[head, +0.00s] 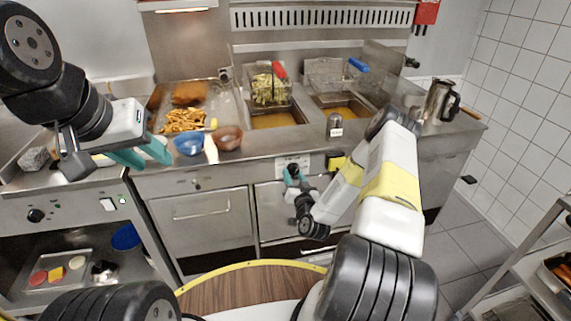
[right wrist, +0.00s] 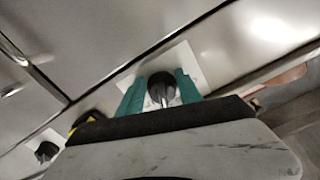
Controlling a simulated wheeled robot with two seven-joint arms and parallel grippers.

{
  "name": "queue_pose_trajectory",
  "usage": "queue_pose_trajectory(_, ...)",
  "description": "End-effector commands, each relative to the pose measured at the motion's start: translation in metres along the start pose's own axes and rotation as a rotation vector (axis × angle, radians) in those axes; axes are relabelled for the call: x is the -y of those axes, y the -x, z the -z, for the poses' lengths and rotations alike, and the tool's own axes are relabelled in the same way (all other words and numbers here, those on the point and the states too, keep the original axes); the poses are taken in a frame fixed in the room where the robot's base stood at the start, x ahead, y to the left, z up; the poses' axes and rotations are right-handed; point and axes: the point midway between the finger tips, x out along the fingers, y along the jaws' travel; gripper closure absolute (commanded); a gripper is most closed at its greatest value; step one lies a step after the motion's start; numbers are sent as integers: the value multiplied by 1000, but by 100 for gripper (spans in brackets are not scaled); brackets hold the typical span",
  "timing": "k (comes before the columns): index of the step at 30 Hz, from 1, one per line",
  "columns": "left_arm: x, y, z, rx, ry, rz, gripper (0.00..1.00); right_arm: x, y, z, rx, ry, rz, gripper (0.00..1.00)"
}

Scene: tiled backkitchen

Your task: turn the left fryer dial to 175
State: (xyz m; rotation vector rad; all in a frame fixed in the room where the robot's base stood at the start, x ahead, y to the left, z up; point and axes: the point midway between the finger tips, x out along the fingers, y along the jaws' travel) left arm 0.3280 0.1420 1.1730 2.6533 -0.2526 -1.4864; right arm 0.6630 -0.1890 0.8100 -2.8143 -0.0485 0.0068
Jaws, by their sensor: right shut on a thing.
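The left fryer dial (right wrist: 162,88) is a black round knob on a pale plate, with a ridge across its face. It sits between the teal fingers of my right gripper (right wrist: 160,94), which is shut on it. In the head view my right gripper (head: 292,176) is at the pale dial plate (head: 292,162) on the fryer front and hides the knob. The scale marks are too small to read. My left gripper (head: 140,156) is open and empty above the counter at the left, its teal fingers apart.
A second dial (right wrist: 47,151) shows in the right wrist view, with a yellow and black thing near it. The fryer has a red-handled basket of fries (head: 269,90) and a blue-handled basket (head: 332,75). A blue bowl (head: 188,144) and brown bowl (head: 228,139) stand near the counter edge.

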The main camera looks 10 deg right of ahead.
Motion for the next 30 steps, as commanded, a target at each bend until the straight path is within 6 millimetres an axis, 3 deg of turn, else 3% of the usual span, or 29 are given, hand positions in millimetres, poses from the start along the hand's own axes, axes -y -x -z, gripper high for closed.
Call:
queue_pose_trajectory(18, 0, 0, 0, 0, 0, 0, 64, 7, 1, 1, 2, -538, -3, 99)
queue_pose_trajectory(30, 0, 0, 0, 0, 0, 0, 64, 9, 1, 2, 3, -702, -2, 99)
